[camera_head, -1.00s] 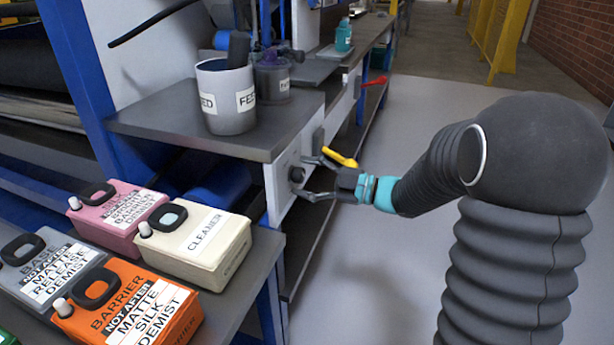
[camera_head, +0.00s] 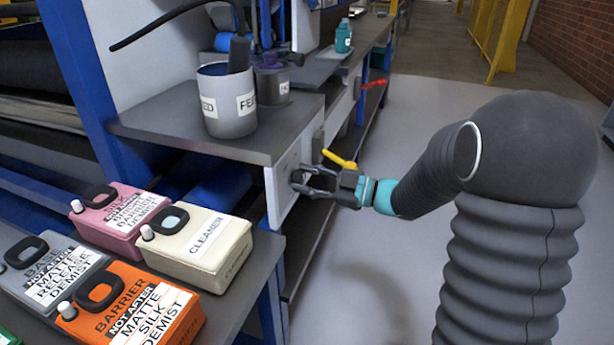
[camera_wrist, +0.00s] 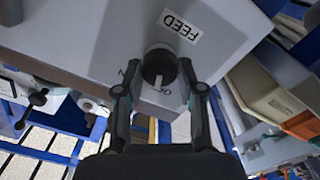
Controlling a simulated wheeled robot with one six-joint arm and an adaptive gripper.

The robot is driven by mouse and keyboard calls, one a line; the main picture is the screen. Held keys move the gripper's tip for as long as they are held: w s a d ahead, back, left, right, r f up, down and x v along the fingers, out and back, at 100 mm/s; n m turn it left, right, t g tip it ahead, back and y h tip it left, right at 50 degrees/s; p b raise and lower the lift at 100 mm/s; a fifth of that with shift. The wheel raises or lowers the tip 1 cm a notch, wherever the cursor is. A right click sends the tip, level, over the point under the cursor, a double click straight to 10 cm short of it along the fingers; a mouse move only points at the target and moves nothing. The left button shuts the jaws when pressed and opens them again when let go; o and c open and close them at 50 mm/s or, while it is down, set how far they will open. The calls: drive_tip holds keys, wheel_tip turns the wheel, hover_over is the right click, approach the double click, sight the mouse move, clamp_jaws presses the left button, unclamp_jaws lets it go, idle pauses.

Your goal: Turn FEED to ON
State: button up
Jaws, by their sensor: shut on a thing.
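The FEED knob (camera_wrist: 158,66) is a round dark knob with a pale line on its face, on a light grey panel (camera_wrist: 90,30). The FEED label (camera_wrist: 180,26) is beside it, and small marks printed around it are only partly readable. My gripper (camera_wrist: 160,76) has one finger on each side of the knob and is shut on it. In the head view my gripper (camera_head: 303,180) reaches the panel face (camera_head: 282,195) under the bench from the right, and its fingers hide most of the knob. Which mark the knob's line points to is unclear.
A yellow lever (camera_head: 340,159) sticks out close above my gripper. Cleaner (camera_head: 200,245) and other labelled containers stand at front left. The floor (camera_head: 370,260) is clear.

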drive_tip(key=m, duration=0.5)
drive_tip(key=shift+w+m, duration=0.1)
drive_tip(key=shift+m, duration=2.3)
drive_tip(key=o, duration=1.1)
drive_tip(key=shift+o, duration=0.2)
drive_tip(key=shift+d, duration=0.15)
drive_tip(key=v, duration=1.1)
drive_tip(key=shift+d, duration=0.4)
